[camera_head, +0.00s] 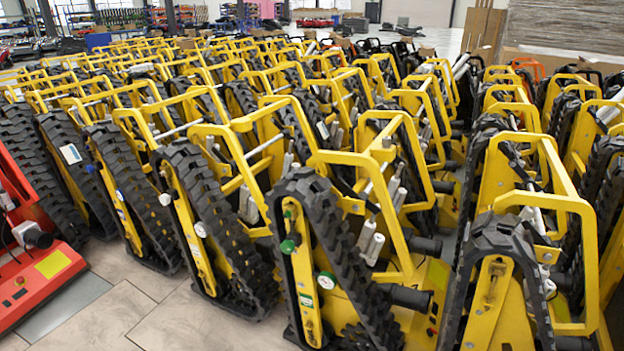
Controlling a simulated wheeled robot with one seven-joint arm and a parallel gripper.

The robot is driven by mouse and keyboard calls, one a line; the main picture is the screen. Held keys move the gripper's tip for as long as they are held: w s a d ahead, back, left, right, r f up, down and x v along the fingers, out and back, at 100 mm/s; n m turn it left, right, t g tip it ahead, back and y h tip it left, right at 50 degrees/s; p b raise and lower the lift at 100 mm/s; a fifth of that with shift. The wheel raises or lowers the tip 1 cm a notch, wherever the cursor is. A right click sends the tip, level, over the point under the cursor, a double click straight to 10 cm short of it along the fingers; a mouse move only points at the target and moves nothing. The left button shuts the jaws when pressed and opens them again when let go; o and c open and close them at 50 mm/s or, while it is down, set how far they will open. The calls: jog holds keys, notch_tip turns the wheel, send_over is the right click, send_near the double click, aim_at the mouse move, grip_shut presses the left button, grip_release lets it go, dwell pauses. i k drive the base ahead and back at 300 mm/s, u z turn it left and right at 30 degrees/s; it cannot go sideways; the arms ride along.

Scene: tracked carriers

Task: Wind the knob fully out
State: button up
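Rows of yellow carriers with black rubber tracks fill the view. The nearest yellow carrier (305,290) stands upright at the lower middle and has a small green knob (288,246) on its side plate. A round white-faced part (326,281) sits lower on the same carrier. Similar small white round parts show on carriers to its left, one of them a round white part (165,199). I cannot tell which of these is the task's knob, nor how far any is wound. My gripper is not in view.
A red machine (45,265) with a grey motor-like part stands at the left edge. Tiled floor (170,320) is clear at the lower left. The carriers stand close together with narrow gaps. Shelves and stacked boards are at the back.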

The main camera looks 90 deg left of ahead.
aim_at(91, 169)
jog(key=z, duration=0.1)
jog(key=i, duration=0.7)
jog(key=u, duration=4.5)
jog(key=i, duration=0.5)
jog(key=z, duration=0.05)
